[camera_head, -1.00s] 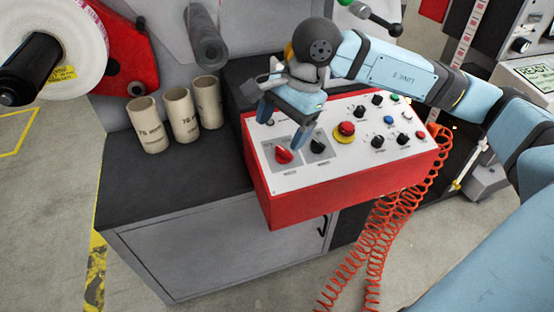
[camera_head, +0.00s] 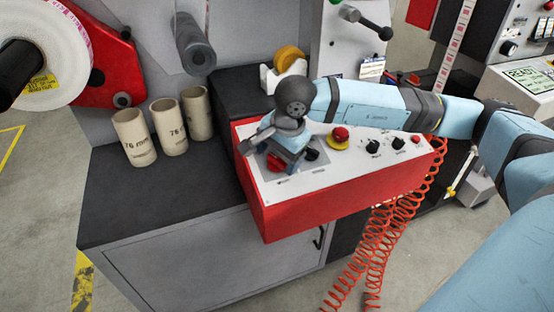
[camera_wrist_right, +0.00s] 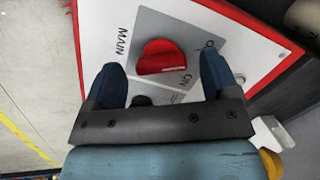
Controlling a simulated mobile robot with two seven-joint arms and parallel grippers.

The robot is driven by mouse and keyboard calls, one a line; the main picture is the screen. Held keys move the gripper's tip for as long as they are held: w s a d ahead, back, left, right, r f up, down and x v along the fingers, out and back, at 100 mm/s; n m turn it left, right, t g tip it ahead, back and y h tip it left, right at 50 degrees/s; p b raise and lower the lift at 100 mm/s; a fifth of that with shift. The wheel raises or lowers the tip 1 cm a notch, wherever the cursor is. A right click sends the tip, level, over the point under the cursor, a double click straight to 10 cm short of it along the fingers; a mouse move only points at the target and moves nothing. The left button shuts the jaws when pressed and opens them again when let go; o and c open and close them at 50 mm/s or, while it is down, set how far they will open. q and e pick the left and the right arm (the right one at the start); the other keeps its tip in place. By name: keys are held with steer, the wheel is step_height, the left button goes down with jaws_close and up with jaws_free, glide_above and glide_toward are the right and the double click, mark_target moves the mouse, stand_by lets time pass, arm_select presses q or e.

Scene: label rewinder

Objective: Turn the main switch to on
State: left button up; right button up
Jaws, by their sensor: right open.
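The main switch is a red rotary knob (camera_wrist_right: 160,58) on a grey plate marked MAIN, with ON and a partly hidden second mark beside it. In the head view the red knob (camera_head: 275,162) shows partly behind my right gripper (camera_head: 284,163). In the wrist view my right gripper (camera_wrist_right: 163,72) is open, one finger on each side of the knob. Gaps show between knob and both fingers. I cannot tell how deep the fingertips reach. A short white line on the knob lies toward the ON side. My left gripper is not in view.
The red control box (camera_head: 330,205) also carries a black knob (camera_head: 312,154), a red mushroom button (camera_head: 340,133) on yellow, and several small knobs. Cardboard cores (camera_head: 170,126) stand on the dark top to the left. Coiled orange cable (camera_head: 390,235) hangs at the right.

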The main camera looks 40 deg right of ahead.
steer(key=shift+w+f, duration=0.1)
steer(key=shift+f, duration=0.45)
steer(key=c, duration=0.9)
